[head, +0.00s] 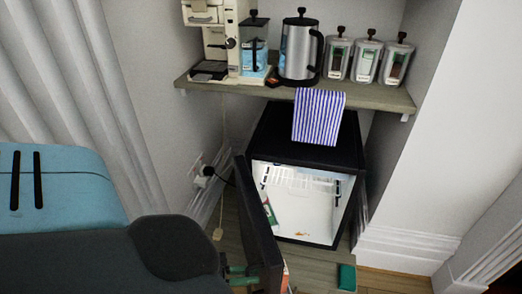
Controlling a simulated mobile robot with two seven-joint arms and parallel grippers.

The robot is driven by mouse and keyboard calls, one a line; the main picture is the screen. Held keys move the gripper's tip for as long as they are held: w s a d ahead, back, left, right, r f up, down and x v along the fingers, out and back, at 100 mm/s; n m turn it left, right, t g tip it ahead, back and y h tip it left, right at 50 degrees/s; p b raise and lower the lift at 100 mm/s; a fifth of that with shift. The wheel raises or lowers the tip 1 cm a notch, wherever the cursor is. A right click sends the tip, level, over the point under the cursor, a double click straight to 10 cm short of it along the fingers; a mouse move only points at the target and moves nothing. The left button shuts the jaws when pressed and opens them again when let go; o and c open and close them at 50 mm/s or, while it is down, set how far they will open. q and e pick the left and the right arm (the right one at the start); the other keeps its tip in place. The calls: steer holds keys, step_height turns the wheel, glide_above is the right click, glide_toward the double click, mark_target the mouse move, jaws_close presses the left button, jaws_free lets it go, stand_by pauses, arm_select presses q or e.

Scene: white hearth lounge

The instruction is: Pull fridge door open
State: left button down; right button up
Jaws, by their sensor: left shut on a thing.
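The small black fridge (275,128) stands under a wooden shelf. Its door (259,229) stands wide open, swung out toward me on the left side. The lit white inside (305,205) shows, with a wire rack (305,179) near the top. My left arm comes in from the left, and my left gripper (245,277) is at the outer face of the door near the bottom of the view, shut on the door's handle side. The exact grip is partly hidden by my arm and the door. My right gripper is not in view.
A striped cloth (318,116) hangs over the fridge top. The shelf (378,97) holds a coffee machine (216,38), a kettle (299,48) and several canisters (366,60). A small green thing (347,277) lies low at right. A plug and cable (207,171) are on the left wall.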

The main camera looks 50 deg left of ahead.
arm_select(q)
steer(key=shift+s+a, duration=0.4)
steer(key=shift+s, duration=0.2)
steer(key=c, duration=1.6)
jaws_free()
steer(key=shift+o, duration=0.2)
steer(key=shift+r, duration=0.1)
